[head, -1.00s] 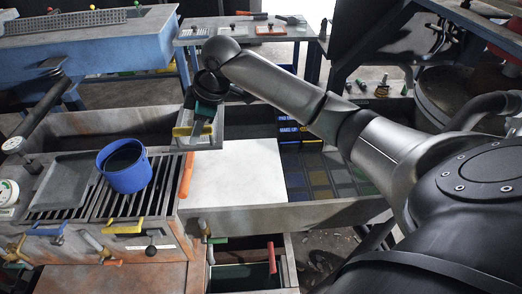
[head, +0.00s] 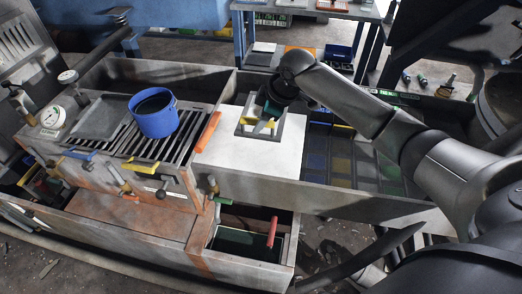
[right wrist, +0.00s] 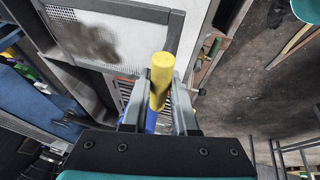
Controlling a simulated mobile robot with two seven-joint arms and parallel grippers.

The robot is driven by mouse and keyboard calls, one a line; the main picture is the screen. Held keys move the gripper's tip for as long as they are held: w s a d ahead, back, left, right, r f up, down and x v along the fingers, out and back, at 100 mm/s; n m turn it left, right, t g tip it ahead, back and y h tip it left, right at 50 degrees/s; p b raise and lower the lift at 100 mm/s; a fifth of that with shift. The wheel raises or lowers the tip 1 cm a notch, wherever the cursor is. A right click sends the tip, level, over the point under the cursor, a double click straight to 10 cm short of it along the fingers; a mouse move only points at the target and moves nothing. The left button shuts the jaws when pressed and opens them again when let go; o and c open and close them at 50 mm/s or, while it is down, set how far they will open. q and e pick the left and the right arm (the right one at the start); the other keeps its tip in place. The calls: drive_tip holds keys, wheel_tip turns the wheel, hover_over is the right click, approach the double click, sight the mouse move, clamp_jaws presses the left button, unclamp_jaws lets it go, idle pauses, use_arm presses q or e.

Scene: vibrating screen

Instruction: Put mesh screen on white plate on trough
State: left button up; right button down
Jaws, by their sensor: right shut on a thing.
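The mesh screen (head: 244,131) is a grey frame with a yellow handle (head: 263,136). In the head view it overlaps the far half of the white plate (head: 235,156) on the trough (head: 330,200). I cannot tell whether it touches the plate. My right gripper (head: 266,123) is shut on the yellow handle. In the right wrist view the handle (right wrist: 160,78) stands between the fingers (right wrist: 159,115), and the mesh (right wrist: 118,38) shows beyond with a dark patch on it. My left gripper is not in view.
A blue pot (head: 154,118) stands on the slatted grate left of the plate. An orange bar (head: 208,132) lies along the plate's left edge. Dark compartments with coloured blocks (head: 340,158) are right of the plate. The plate's near part is clear.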

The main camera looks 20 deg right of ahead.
wheel_tip(320, 180, down, 10)
drive_tip(key=b, duration=0.2)
drive_tip(key=shift+f+b, duration=0.25)
drive_tip(key=shift+b, duration=0.05)
drive_tip(key=c, duration=0.7)
unclamp_jaws()
drive_tip(key=shift+r, duration=0.1)
drive_tip(key=shift+s+d+r+p, duration=0.2)
drive_tip(key=shift+r+p, duration=0.1)
drive_tip(key=shift+r, duration=0.2)
drive_tip(key=p+v, duration=0.3)
drive_tip(key=v, duration=0.8)
drive_tip(key=shift+f, duration=0.1)
